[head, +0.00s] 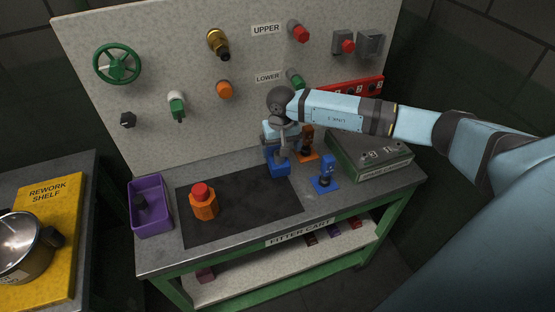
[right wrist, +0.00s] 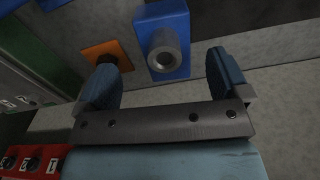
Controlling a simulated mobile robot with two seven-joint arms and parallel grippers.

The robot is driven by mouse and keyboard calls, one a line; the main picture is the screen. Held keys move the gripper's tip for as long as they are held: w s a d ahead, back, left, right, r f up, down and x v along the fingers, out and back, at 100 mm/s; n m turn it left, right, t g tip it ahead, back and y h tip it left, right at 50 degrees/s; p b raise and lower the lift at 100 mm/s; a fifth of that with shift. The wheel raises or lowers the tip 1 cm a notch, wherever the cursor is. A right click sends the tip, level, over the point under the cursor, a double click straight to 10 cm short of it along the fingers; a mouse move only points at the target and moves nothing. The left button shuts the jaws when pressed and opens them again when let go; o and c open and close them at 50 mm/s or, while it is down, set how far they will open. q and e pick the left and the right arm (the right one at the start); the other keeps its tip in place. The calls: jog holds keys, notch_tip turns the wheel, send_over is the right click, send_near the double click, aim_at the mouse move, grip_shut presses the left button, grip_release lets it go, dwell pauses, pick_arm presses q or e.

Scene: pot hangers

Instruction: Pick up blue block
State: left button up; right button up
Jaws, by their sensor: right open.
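A blue block (head: 279,169) sits on the back right part of the dark mat on the cart top. In the right wrist view the blue block (right wrist: 176,22) carries a grey round metal socket on its face. My right gripper (head: 280,153) is over the block in the head view and hides part of it. In the right wrist view my right gripper (right wrist: 168,85) is open, its two blue fingers apart with nothing between them. The block lies beyond the fingertips, roughly centred on the gap; I cannot tell the exact distance. My left gripper is not in view.
Close right of my right gripper are an orange-based stand (head: 307,145) and a blue-based stand (head: 325,177). A grey-green box (head: 372,158) is further right. An orange piece with a red top (head: 203,202) and a purple bin (head: 150,207) are left. The pegboard wall (head: 160,60) rises behind.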

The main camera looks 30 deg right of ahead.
aim_at(279, 158)
jog(key=f, duration=0.2)
jog(key=f+p, duration=0.1)
jog(key=shift+a+f, duration=0.35)
jog(key=shift+f, duration=0.55)
jog(key=c, duration=1.1)
jog(key=shift+r, duration=0.1)
